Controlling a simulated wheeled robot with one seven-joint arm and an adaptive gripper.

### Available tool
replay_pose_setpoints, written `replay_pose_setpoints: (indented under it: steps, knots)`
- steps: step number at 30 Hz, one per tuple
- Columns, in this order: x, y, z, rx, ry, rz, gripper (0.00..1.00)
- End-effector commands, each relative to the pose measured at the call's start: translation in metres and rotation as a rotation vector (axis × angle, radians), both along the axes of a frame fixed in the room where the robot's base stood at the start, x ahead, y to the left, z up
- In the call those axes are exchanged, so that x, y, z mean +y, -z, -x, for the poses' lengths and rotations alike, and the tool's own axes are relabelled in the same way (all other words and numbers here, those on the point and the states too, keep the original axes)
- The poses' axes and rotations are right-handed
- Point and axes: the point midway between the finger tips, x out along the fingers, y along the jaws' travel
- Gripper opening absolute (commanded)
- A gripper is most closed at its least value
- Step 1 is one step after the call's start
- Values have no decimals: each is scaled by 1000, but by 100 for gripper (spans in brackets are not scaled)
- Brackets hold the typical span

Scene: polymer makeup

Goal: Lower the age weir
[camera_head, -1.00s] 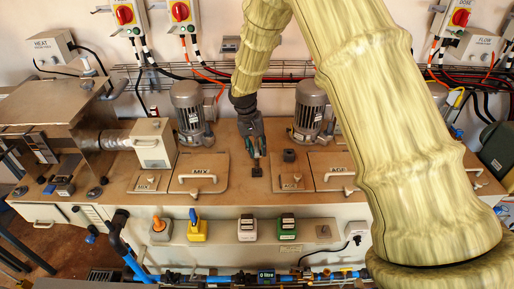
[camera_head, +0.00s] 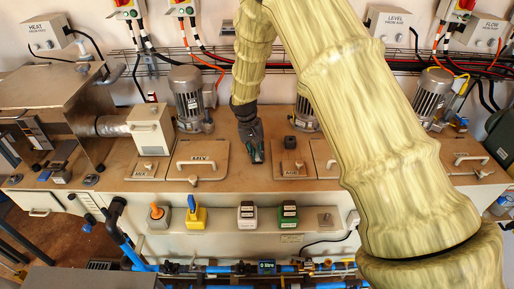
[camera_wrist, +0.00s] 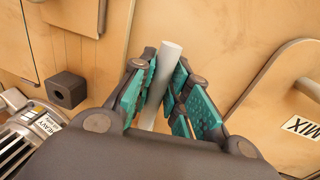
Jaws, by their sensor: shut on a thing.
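My gripper (camera_head: 255,158) points down at the counter between the MIX lid (camera_head: 197,153) and the AGE lid (camera_head: 291,165). In the wrist view, my gripper (camera_wrist: 163,72) is shut on a plain grey round rod (camera_wrist: 170,52) that lies between its teal-padded fingers. The rod may be the age weir's stem; no label on it shows. Its lower end and whatever it joins are hidden by the fingers and palm. In the head view, the fingers hide the rod.
A dark square block with a hole (camera_head: 289,142) stands on the counter right of my gripper; it also shows in the wrist view (camera_wrist: 67,89). Motors (camera_head: 188,97) stand behind. Lidded hatches with handles flank the gripper. Blue pipes (camera_head: 222,270) run along the front.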

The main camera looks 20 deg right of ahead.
Motion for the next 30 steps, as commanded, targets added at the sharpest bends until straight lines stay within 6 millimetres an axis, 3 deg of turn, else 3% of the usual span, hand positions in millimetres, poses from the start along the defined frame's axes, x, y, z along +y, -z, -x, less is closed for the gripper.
replay_pose_setpoints:
  steps: [8,9,12,30]
  knots:
    - [-3,5,3,6,3,2,0]
    - [-3,5,3,6,3,2,23]
    - [-2,5,3,5,2,2,37]
    - [-1,2,0,0,1,0,37]
